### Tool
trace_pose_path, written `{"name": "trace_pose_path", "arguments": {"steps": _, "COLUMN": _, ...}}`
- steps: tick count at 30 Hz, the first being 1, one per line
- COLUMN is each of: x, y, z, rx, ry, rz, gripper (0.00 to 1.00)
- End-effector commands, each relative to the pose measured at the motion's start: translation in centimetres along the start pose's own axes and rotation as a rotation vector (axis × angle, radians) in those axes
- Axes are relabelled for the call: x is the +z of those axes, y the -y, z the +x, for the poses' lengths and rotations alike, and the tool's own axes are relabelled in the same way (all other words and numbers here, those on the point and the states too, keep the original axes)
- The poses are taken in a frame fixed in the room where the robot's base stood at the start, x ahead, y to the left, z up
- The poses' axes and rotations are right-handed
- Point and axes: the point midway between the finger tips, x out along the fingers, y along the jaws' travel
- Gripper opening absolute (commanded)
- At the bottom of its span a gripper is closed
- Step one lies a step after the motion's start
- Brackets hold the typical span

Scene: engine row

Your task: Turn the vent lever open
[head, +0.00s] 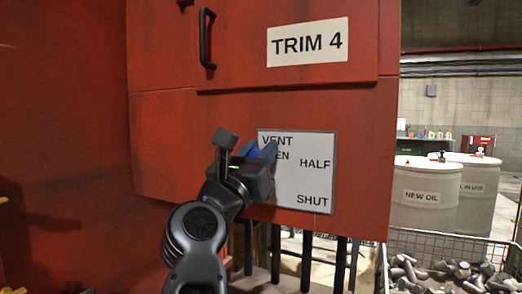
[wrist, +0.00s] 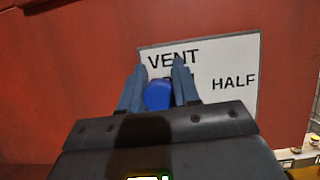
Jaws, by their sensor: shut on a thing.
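The vent placard (head: 303,180) is a white plate on the red cabinet, with VENT at the top, HALF at the right and SHUT at the lower right. The OPEN label is partly covered by my gripper, so only "EN" shows in the head view. My gripper (head: 258,150) is in front of the placard's upper left. In the wrist view its two blue-grey fingers are shut on the bright blue lever end (wrist: 158,95), beside the partly hidden OPEN label. The rest of the lever and its pivot are hidden.
A TRIM 4 door (head: 235,55) with a black handle (head: 206,40) is above the placard. Dark vertical bars (head: 306,262) stand below the cabinet. At the right are a NEW OIL drum (head: 423,196) and a wire basket (head: 430,240) of metal parts.

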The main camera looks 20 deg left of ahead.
Motion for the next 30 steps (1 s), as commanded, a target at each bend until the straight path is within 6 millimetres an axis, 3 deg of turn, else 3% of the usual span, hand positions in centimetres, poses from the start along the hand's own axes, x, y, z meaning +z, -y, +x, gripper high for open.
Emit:
{"name": "trace_pose_path", "arguments": {"steps": 5, "x": -0.1, "y": -0.2, "z": -0.1, "rx": 0.005, "ry": 0.000, "rz": -0.002, "gripper": 0.00}}
{"name": "trace_pose_path", "arguments": {"steps": 6, "x": -0.1, "y": -0.2, "z": -0.1, "rx": 0.005, "ry": 0.000, "rz": -0.002, "gripper": 0.34}}
{"name": "trace_pose_path", "arguments": {"steps": 13, "x": -0.1, "y": -0.1, "z": -0.1, "rx": 0.002, "ry": 0.000, "rz": -0.001, "gripper": 0.56}}
{"name": "trace_pose_path", "arguments": {"steps": 23, "x": -0.1, "y": -0.1, "z": -0.6, "rx": 0.001, "ry": 0.000, "rz": -0.001, "gripper": 0.56}}
{"name": "trace_pose_path", "arguments": {"steps": 30, "x": -0.3, "y": -0.2, "z": -4.3, "rx": 0.003, "ry": 0.000, "rz": -0.001, "gripper": 0.56}}
